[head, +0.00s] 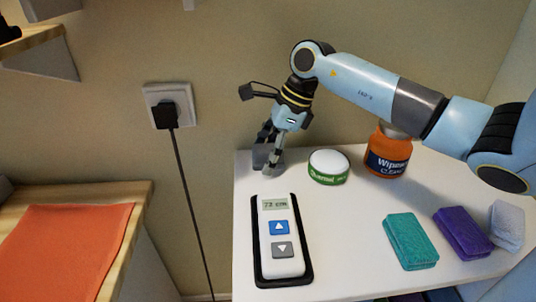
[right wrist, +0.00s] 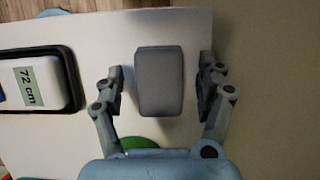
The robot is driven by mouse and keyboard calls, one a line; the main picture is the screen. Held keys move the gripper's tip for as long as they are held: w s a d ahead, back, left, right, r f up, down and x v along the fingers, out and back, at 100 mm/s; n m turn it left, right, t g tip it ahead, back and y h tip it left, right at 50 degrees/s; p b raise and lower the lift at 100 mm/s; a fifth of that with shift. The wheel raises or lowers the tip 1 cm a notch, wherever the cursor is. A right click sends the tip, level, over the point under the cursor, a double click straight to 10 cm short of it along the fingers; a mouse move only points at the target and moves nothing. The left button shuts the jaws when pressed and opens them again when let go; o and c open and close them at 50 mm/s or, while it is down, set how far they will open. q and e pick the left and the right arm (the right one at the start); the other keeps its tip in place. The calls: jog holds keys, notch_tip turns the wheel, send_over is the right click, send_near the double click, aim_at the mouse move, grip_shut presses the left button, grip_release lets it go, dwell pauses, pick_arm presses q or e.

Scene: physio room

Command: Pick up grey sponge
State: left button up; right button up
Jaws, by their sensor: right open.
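The grey sponge (right wrist: 159,82) is a dark grey block with rounded edges on the white table, in the right wrist view. My right gripper (right wrist: 160,72) is open, with one finger on each side of it. A gap shows between the sponge and each finger. In the head view my right gripper (head: 268,155) points down at the table's far left corner. There the sponge is hard to tell apart from the grey fingers. My left gripper is not in view.
On the white table (head: 350,240) stand a green-banded round tin (head: 328,167), an orange wipes tub (head: 388,152), a remote in a black tray (head: 280,238), and teal (head: 410,241), purple (head: 462,233) and pale grey (head: 507,225) blocks. The wall is close behind.

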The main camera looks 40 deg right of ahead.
aim_at(265, 148)
jog(key=shift+c, duration=0.3)
jog(key=c, duration=1.2)
jog(key=shift+r, duration=0.15)
jog(key=shift+r, duration=0.25)
jog(key=v, duration=0.3)
jog(key=shift+w+a+r+b, duration=0.15)
jog(key=shift+a+r+b, duration=0.1)
jog(key=shift+r+b, duration=0.1)
jog(key=shift+s+d+r+p, duration=0.75)
jog(key=shift+s+r+p, duration=0.5)
jog(key=shift+s, duration=0.45)
jog(key=shift+s+d+r+p, duration=0.75)
jog(key=shift+s+r+p, duration=0.25)
jog(key=shift+s+p, duration=0.55)
jog(key=shift+s+d+r+p, duration=0.7)
jog(key=shift+s+r+p, duration=0.45)
jog(key=shift+s, duration=0.75)
